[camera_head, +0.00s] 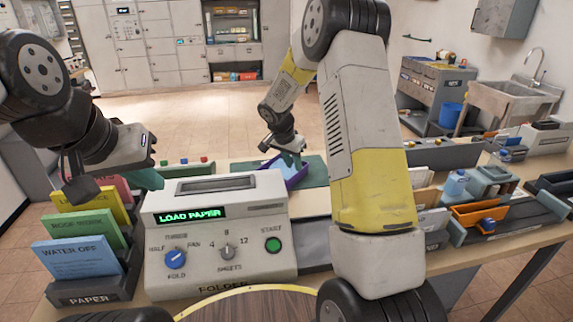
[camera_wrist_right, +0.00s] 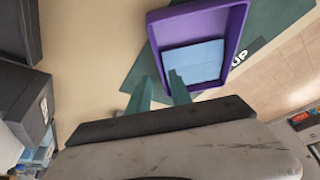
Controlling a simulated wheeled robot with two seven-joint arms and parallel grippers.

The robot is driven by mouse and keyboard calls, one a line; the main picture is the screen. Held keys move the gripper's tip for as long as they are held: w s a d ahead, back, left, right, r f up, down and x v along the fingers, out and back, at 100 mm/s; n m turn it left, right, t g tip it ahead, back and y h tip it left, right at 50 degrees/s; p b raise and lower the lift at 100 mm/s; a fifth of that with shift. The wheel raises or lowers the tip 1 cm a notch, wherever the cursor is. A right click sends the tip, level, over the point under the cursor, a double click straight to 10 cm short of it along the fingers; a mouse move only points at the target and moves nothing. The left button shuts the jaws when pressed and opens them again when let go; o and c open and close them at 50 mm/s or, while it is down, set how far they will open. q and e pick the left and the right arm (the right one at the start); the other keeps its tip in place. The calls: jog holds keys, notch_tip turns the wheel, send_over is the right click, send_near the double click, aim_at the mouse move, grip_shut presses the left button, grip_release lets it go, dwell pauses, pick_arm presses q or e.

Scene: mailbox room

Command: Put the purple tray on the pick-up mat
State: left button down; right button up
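The purple tray (camera_wrist_right: 238,48), with light blue paper (camera_wrist_right: 195,62) inside, lies over part of the dark green pick-up mat (camera_wrist_right: 280,22). Mat shows on both sides of it; one tray end reaches past the mat. In the head view the tray (camera_head: 298,180) is at the left part of the mat (camera_head: 316,172). My right gripper (camera_wrist_right: 160,76) is open, its fingertips apart at the tray's near corner, one over the inside and one outside the wall. I cannot tell if they touch it.
The folder machine (camera_head: 220,235) reads "LOAD PAPER". A paper rack (camera_head: 95,285) with coloured folders stands left of it. Bins and an orange tray (camera_head: 480,212) fill the right of the table. My right arm hides part of the table.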

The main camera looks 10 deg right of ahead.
jog(key=s+r+n+y, duration=0.1)
jog(key=s+r, duration=0.7)
jog(key=r, duration=0.5)
jog(key=s+a+r+n+t+y, duration=0.1)
jog(key=s+r+n, duration=0.2)
jog(key=s, duration=0.6)
jog(key=s+a+r+n+t+y, duration=0.1)
jog(key=s+r+n+y, duration=0.1)
jog(key=s, duration=0.6)
jog(key=s+a+r+n+t+y, duration=0.1)
jog(key=s+r+n, duration=0.2)
jog(key=s, duration=0.6)
jog(key=shift+s+a+r+n, duration=0.3)
jog(key=shift+s+r, duration=0.05)
jog(key=shift+r, duration=0.05)
